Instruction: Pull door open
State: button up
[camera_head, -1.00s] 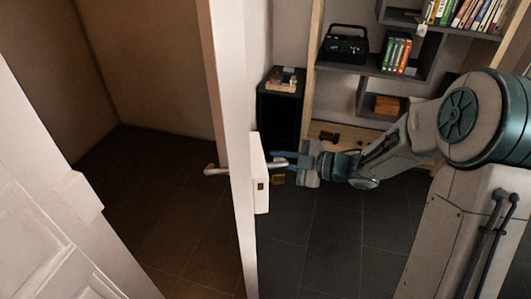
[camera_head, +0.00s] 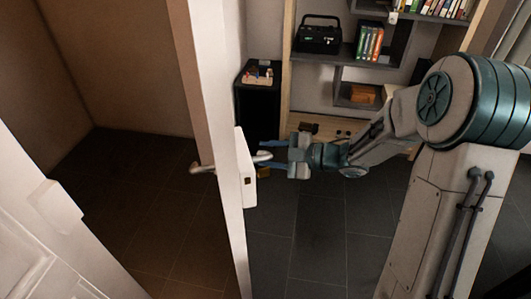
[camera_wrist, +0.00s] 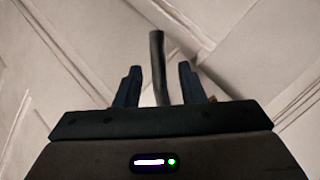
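The white door (camera_head: 210,120) stands nearly edge-on to the head view, with lever handles on both sides. Its right-side handle (camera_head: 262,156) projects from a white lock block (camera_head: 245,172). My gripper (camera_head: 276,157) is at the tip of this handle, with its fingers spread above and below. In the wrist view, my gripper (camera_wrist: 158,78) is open, and the dark handle bar (camera_wrist: 157,60) shows between the two fingers with gaps on both sides. The panelled door face (camera_wrist: 70,50) fills the background there. Whether either finger touches the handle is unclear.
A white panelled piece (camera_head: 40,240) with a protruding block is at the lower left. An opening with dark tiled floor (camera_head: 130,190) lies between it and the door. A shelf unit (camera_head: 288,70) and a black cabinet (camera_head: 258,105) stand behind my arm. Floor right of the door is clear.

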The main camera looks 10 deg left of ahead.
jog(key=v, duration=1.2)
jog(key=shift+d+p, duration=0.35)
jog(key=shift+r, duration=0.1)
